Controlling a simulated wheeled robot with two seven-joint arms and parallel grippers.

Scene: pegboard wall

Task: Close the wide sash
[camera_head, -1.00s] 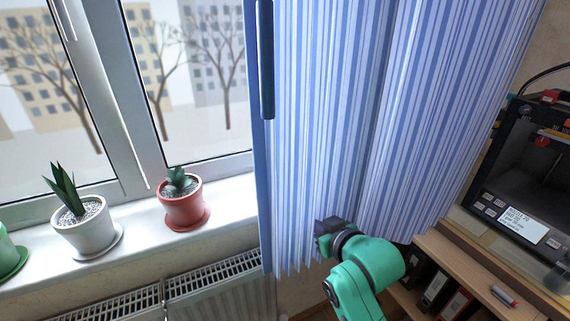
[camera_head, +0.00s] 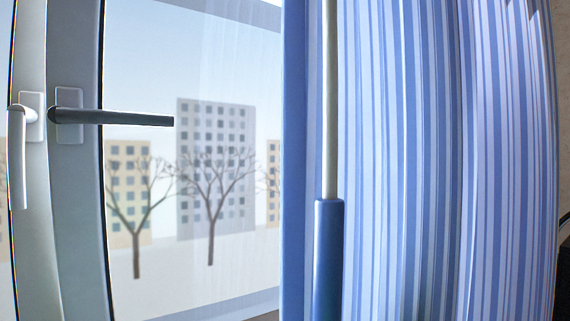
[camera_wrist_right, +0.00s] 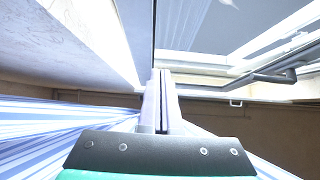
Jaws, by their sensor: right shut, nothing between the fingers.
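The sash with the dark handle (camera_head: 120,117) shows in the head view, its frame (camera_head: 77,220) at the left and its glass (camera_head: 235,70) beside it. The handle lies level, pointing right. The sash's right edge is hidden behind the curtain, and I cannot tell how far it stands open. A dark handle (camera_wrist_right: 268,77) also shows in the right wrist view, at the upper right. My right gripper (camera_wrist_right: 161,82) is shut and empty, with its fingers pointing up the picture, apart from that handle. My left gripper is not in view.
A blue striped curtain (camera_head: 420,160) fills the right of the head view. A wand with a blue grip (camera_head: 328,255) hangs at its left edge. A white handle (camera_head: 18,150) points down on the neighbouring frame. Curtain folds (camera_wrist_right: 50,125) lie beside my right gripper.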

